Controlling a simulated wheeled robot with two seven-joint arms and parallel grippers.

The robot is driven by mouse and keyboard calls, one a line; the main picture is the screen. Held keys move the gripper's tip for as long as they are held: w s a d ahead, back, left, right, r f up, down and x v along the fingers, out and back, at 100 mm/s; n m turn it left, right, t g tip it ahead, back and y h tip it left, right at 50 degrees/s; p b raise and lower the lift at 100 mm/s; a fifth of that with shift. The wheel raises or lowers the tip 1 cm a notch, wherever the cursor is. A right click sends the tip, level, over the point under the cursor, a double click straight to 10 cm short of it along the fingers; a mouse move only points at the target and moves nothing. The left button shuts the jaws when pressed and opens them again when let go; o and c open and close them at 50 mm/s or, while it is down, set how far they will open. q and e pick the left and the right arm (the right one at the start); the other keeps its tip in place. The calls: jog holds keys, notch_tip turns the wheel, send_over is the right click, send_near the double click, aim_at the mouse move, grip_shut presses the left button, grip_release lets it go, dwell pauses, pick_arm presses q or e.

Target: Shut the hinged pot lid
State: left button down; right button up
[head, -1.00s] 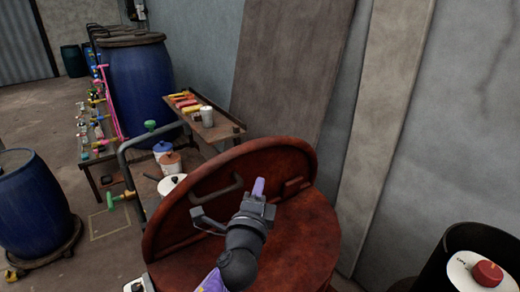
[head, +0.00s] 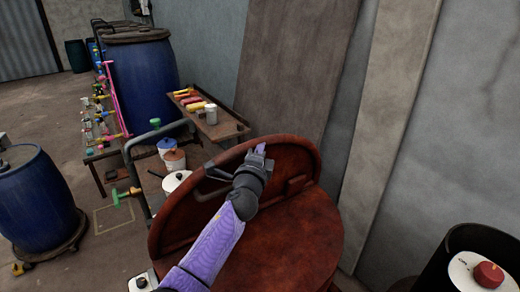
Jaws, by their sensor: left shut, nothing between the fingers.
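The pot lid (head: 175,228) is a rusty red-brown, half-round plate in the head view. It stands raised, close to upright, along the middle of the round red-brown pot top (head: 290,245). A dark handle is on the lid's face, partly hidden by my gripper. My left gripper (head: 259,150) is shut and empty in front of the lid's face, near its upper rim. I cannot tell whether it touches the lid. My purple left forearm covers part of the lid and pot top. My right gripper is not in view.
A pipe rail (head: 133,165) and a wooden shelf (head: 224,124) with small items stand behind the lid. Blue barrels (head: 36,200) are at the left. A black drum with a red knob (head: 488,274) is at lower right. A wall closes the right side.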

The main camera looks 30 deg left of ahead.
pick_arm(q)
jog(key=w+a+n+g+p, duration=0.1)
jog(key=w+a, duration=0.3)
jog(key=a, duration=0.7)
jog(key=shift+w+a+r+n+g+h, duration=0.3)
jog(key=shift+w+n+g+h, duration=0.1)
jog(key=shift+n+g, duration=0.15)
jog(key=shift+d, duration=0.1)
